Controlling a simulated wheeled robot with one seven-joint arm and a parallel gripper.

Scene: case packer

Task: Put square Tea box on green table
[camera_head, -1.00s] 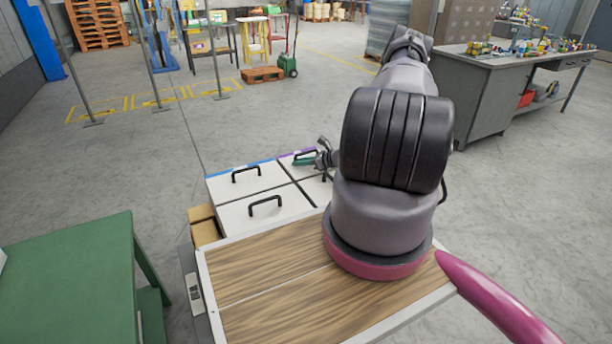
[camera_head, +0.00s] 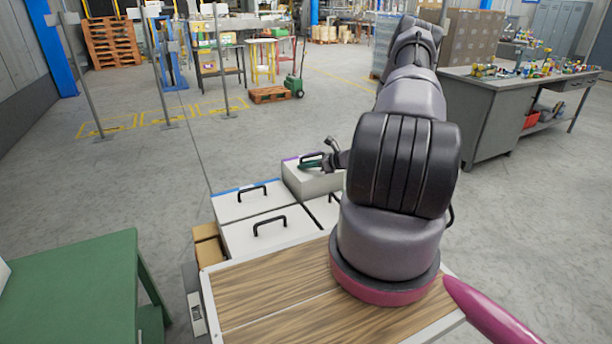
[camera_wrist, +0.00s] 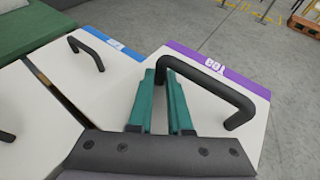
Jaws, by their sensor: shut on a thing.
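A white box with a purple edge strip (camera_head: 315,184) is in the head view behind my arm. My gripper (camera_head: 320,160) is shut on this handle. The green table (camera_head: 72,275) is at the lower left of the head view.
A white box with a blue strip (camera_head: 235,207) and a white box in front of it (camera_head: 240,238) stand beside the held box. Brown cartons (camera_head: 207,245) are at their left. A grey workbench (camera_head: 475,120) is at the right. Open floor lies behind.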

